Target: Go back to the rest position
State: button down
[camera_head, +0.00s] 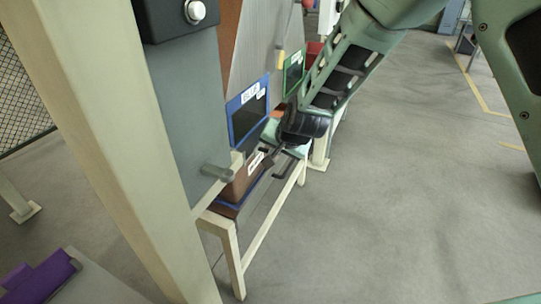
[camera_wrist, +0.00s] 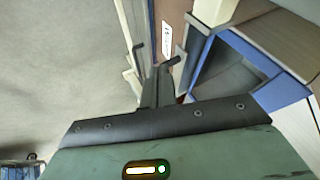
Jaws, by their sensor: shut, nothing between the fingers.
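My gripper (camera_head: 270,160) is at the end of my green arm, low beside a cream-framed stand. It is shut and empty. In the wrist view its dark fingers (camera_wrist: 157,88) reach away from the camera. A blue-framed opening (camera_head: 248,108) is just behind and left of the gripper in the head view. It shows in the wrist view as a blue-edged opening (camera_wrist: 196,62) close to the right of the fingers. My wrist hides part of the stand. I cannot make out a sling bag.
A green-framed opening (camera_head: 293,72) is beyond the blue one. The cream stand (camera_head: 265,228) runs under my gripper. A thick cream post (camera_head: 105,130) and a grey panel (camera_head: 188,105) with a peg stand on the left. A purple object (camera_head: 40,277) is lower left. The floor (camera_head: 410,190) on the right is clear.

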jog(key=s+r+n+g+y+p, duration=0.1)
jog(key=s+r+n+g, duration=0.15)
jog(key=s+r, duration=0.45)
jog(key=s+r+n+g+p, duration=0.1)
jog(key=s+r+n+g, duration=0.2)
jog(key=s, duration=0.9)
jog(key=s+d+r+n+h, duration=0.1)
jog(key=s+d+r+n, duration=0.1)
jog(key=s, duration=0.6)
jog(key=s+d+r+n+g+h+p, duration=0.1)
jog(key=s+d+r+n+h, duration=0.1)
jog(key=s+d+n, duration=0.2)
jog(key=s+d, duration=0.2)
jog(key=s, duration=0.2)
jog(key=shift+s+n, duration=0.2)
jog(key=shift+n, duration=0.15)
jog(key=shift+g, duration=0.25)
